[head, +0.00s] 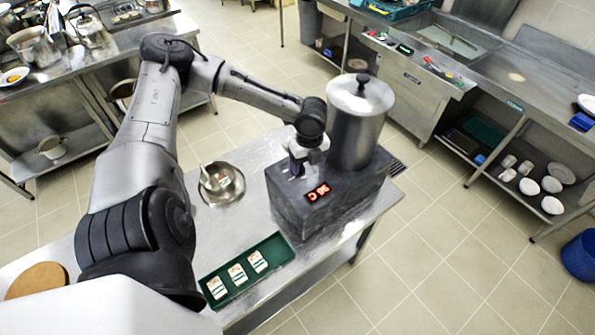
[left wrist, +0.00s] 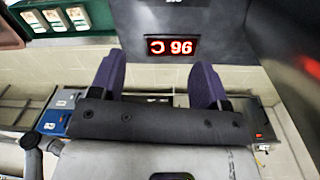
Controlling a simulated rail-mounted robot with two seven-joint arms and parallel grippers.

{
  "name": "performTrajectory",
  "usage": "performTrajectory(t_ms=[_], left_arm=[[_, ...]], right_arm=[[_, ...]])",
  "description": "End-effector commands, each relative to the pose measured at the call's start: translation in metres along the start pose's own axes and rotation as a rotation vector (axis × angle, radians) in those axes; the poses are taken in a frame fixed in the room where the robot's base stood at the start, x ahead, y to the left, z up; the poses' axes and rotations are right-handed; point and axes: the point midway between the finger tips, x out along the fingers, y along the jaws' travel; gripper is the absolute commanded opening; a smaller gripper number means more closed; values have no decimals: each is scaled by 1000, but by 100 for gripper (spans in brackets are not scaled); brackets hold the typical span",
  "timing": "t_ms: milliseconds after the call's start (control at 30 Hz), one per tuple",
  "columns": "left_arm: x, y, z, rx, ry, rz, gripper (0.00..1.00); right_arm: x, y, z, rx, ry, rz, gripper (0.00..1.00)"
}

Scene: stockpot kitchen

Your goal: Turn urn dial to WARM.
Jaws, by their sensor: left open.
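The urn is a steel pot (head: 357,130) with a domed, knobbed lid, standing on a dark grey base (head: 345,190). A red lit display (head: 317,192) is on the base's front; it also shows upside down in the left wrist view (left wrist: 172,48), where it seems to read 96 C. My left gripper (head: 297,172) is at the base's upper front left, beside the display. Its two purple fingers (left wrist: 159,80) are apart, with nothing seen between them. I cannot make out the dial or its WARM mark in either view. My right gripper is in neither view.
The urn stands on a steel table (head: 225,225). A metal bowl (head: 222,184) is to its left, and a green tray (head: 246,272) with several small packets lies at the front edge. A round wooden board (head: 37,281) is at the far left.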

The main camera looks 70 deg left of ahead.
Motion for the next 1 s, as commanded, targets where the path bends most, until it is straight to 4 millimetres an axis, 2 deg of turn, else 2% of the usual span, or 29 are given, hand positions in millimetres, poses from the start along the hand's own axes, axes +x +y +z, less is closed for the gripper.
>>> performTrajectory(t_ms=[33,200,333,433,567,1000], left_arm=[[-8,-2,18,-18,-16,-8,70],[-38,0,52,-56,-20,-27,70],[-50,2,64,-73,-20,-38,70],[-50,2,67,-78,-17,-41,70],[-35,2,68,-78,-16,-38,70],[44,-1,69,-79,-15,-38,70]], right_arm=[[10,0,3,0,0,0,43],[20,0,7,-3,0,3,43],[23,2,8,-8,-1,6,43],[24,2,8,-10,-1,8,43],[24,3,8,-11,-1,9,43],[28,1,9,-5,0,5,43]])
